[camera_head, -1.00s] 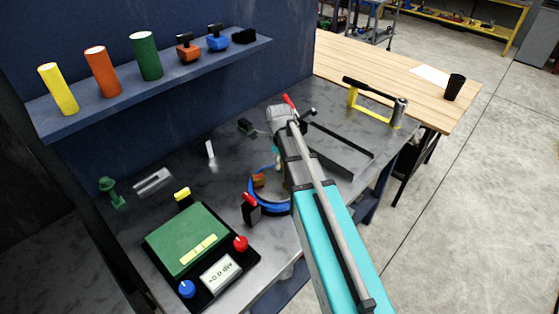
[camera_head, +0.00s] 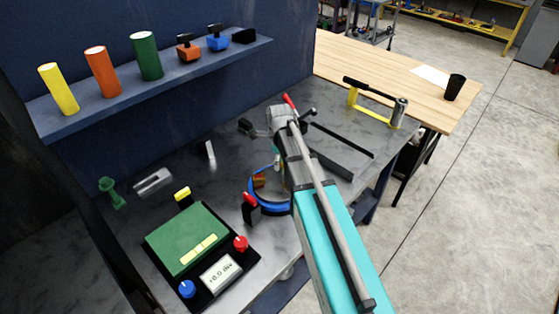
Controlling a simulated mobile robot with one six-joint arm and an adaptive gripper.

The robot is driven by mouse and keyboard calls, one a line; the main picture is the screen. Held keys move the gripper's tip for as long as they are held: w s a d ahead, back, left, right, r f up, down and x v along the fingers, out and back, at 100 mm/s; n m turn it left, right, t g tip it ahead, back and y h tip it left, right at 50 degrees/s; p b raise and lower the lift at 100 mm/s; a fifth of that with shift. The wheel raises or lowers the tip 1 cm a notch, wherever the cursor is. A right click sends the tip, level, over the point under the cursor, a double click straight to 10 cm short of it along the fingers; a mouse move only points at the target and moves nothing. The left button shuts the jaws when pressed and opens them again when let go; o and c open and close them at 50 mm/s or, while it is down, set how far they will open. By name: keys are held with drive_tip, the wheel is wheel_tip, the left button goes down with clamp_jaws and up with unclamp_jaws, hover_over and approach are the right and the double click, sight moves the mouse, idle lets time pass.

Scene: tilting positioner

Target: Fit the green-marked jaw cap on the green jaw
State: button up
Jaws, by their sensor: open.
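The positioner's blue ring (camera_head: 268,209) stands on the grey bench, partly behind my arm. An orange-brown part (camera_head: 259,181) shows inside it. My arm reaches up from the bottom and covers the right side of the ring. I cannot make out the green jaw or the green-marked jaw cap. A green knobbed piece (camera_head: 112,192) stands at the bench's left; I cannot tell that it is either of them.
The shelf (camera_head: 165,84) holds yellow, orange and green cylinders and small orange, blue and black pieces. A green-topped control box (camera_head: 187,238) with a display sits at the front left. A red-topped black block (camera_head: 251,209) stands beside the ring. A grey tray (camera_head: 338,155) lies to the right.

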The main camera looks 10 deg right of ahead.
sight(281, 164)
drive_tip(key=shift+r+p, duration=3.55)
drive_tip(key=shift+s, duration=0.1)
drive_tip(key=s+n, duration=0.2)
drive_tip(key=shift+f+n, duration=0.25)
drive_tip(key=shift+n, duration=0.05)
drive_tip(key=s+n, duration=0.2)
drive_tip(key=n, duration=0.1)
drive_tip(key=s+n+b, duration=0.1)
drive_tip(key=s+n, duration=0.2)
drive_tip(key=n, duration=0.1)
drive_tip(key=s+f+n, duration=0.1)
drive_tip(key=s+n, duration=0.1)
drive_tip(key=n, duration=0.1)
drive_tip(key=shift+s+d+f+n+b, duration=0.1)
drive_tip(key=shift+s+n+b, duration=0.2)
drive_tip(key=shift+n, duration=0.1)
drive_tip(key=s+n+b, duration=0.1)
drive_tip(key=s+n, duration=0.5)
drive_tip(key=n, duration=0.3)
drive_tip(key=shift+s+f+n, duration=0.3)
drive_tip(key=shift+f+n, duration=0.1)
drive_tip(key=shift+f, duration=0.05)
